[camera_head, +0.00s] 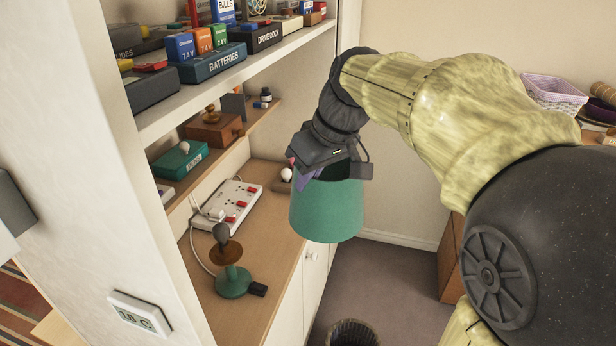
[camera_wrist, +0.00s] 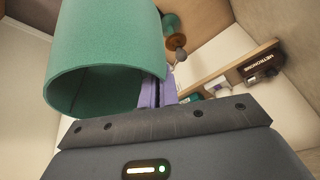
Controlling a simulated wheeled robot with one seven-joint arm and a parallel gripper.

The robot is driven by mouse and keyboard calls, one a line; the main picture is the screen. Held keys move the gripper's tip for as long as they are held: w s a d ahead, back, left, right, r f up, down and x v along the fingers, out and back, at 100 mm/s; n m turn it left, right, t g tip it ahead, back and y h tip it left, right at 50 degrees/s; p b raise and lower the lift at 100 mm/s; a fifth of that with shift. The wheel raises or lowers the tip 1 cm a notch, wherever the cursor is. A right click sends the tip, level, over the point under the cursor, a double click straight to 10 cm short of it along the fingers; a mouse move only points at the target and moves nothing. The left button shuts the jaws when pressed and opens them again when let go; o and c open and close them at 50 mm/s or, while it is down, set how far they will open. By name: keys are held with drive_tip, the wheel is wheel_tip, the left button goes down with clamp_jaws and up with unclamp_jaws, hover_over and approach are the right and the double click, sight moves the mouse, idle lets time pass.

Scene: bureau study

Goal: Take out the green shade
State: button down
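The green shade (camera_head: 326,212) is a plain open-ended drum. It hangs beneath my gripper (camera_head: 306,178), out past the front edge of the wooden counter, above the floor. In the wrist view the shade (camera_wrist: 108,45) fills the upper left, its open end facing the camera. The purple fingers (camera_wrist: 158,95) sit close together at its right wall and appear shut on that wall; the far finger is partly hidden by the shade. A small lamp with a green base (camera_head: 233,281), brown disc and dark bulb stands upright and bare on the counter.
A white power strip (camera_head: 228,205) with red switches lies behind the lamp. Shelves above hold a batteries tray (camera_head: 212,63) and a green box (camera_head: 180,159). A dark bin (camera_head: 352,333) stands on the floor. Open floor (camera_head: 395,275) lies right of the counter.

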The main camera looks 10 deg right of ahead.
drive_tip(key=shift+r+p, duration=1.55)
drive_tip(key=shift+r, duration=0.4)
drive_tip(key=shift+r+p, duration=1.45)
drive_tip(key=shift+r, duration=0.3)
drive_tip(key=shift+f, duration=0.1)
